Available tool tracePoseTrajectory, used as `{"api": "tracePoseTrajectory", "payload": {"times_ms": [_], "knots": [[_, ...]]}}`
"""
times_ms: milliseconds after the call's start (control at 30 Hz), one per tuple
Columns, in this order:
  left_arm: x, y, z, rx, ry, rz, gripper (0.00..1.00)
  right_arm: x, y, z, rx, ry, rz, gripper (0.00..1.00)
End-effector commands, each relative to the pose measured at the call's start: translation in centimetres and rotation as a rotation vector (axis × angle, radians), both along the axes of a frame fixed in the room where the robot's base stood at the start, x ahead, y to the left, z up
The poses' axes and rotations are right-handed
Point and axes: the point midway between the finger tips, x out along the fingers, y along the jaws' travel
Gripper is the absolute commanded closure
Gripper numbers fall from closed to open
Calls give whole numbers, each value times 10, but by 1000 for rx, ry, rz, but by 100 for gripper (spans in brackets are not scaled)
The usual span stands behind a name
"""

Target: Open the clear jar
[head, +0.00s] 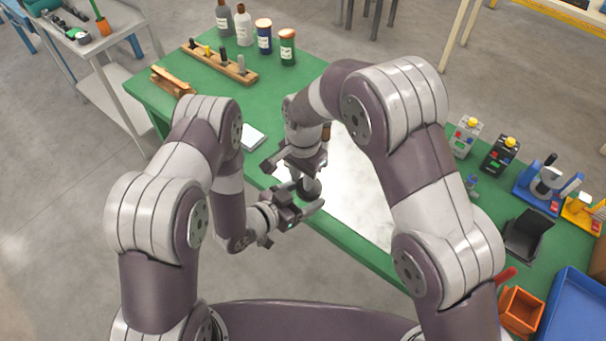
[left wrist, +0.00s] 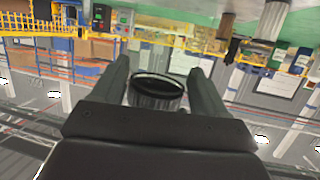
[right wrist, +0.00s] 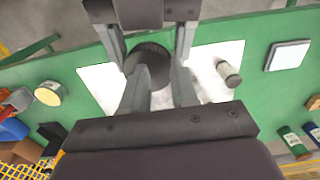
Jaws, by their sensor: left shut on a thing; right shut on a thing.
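The clear jar shows mostly as a dark round piece (head: 310,187) with grippers around it, near the table's front edge. In the left wrist view it shows as a dark disc with a ribbed grey side (left wrist: 155,98). My left gripper (head: 304,197) is shut on the jar from the side. My right gripper (head: 295,170) comes from above and is shut on the dark lid (right wrist: 150,52), which shows between the fingers in the right wrist view. The jar's clear body is largely hidden, and I cannot tell whether lid and body are apart.
A white mat (head: 360,205) lies on the green table (head: 212,97). A small bottle (right wrist: 228,72) stands on it. A white square item (head: 252,137) lies left. Several bottles and a wooden rack (head: 222,66) stand farther back. Devices and a blue tray (head: 578,310) fill the right.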

Motion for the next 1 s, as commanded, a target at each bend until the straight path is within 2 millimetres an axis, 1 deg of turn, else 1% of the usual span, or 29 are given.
{"api": "tracePoseTrajectory", "payload": {"times_ms": [33, 167, 233, 267, 367, 400, 500, 600, 633, 700, 733, 1000], "knots": [[3, -1, 4, -7, -13, 0, 100, -2, -1, -3, -3, 6, 0, 100], [3, 0, 4, -6, -13, 1, 100, -2, -1, -3, -5, 7, 15, 100], [3, 0, 4, -6, -13, 2, 100, -4, -1, -3, -8, 3, 110, 100], [3, 0, 4, -5, -13, 3, 100, -6, -1, -3, -9, 0, 185, 100], [3, 0, 4, -6, -12, 4, 100, -13, -3, -3, -16, -14, 537, 100], [3, 1, 3, -5, -13, 5, 100, -15, -4, -3, -18, -22, 691, 100], [3, 1, 3, -5, -12, 6, 100, -20, -8, -3, -24, -36, 1038, 100], [3, 1, 3, -6, -11, 7, 100, -22, -12, -3, -27, -46, 1287, 100], [3, 1, 3, -5, -10, 7, 100, -22, -13, -3, -28, -49, 1340, 100], [3, 2, 3, -5, -11, 8, 100, -23, -14, -4, -30, -52, 1423, 100], [3, 2, 3, -5, -9, 9, 100, -23, -14, -4, -30, -52, 1436, 100], [2, 2, 2, -3, -5, 9, 100, -23, -14, -4, -30, -51, 1434, 100]]}}
